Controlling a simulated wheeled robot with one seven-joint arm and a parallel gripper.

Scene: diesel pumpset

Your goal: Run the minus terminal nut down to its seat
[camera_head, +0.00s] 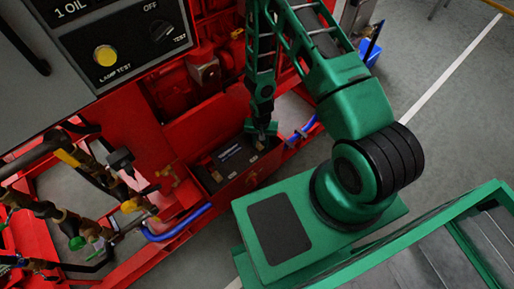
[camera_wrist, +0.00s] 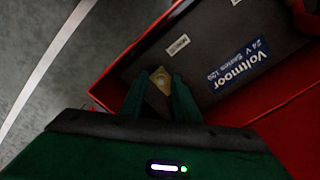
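The dark battery (camera_head: 228,158) sits in a red tray, and its blue "Voltmoor 24 V" label shows in the wrist view (camera_wrist: 240,66). A small brass-coloured piece (camera_wrist: 160,76), which looks like the terminal nut, is near the battery's corner. In the head view my gripper (camera_head: 262,130) is over the battery's far right end, and the nut is hidden.
The red tray wall (camera_wrist: 115,75) runs close beside the battery corner. Blue hoses (camera_head: 180,224) lie along the red frame. Pipes and valves (camera_head: 75,160) stand at the left, with a control panel (camera_head: 120,50) above. Grey floor (camera_head: 440,50) is open at the right.

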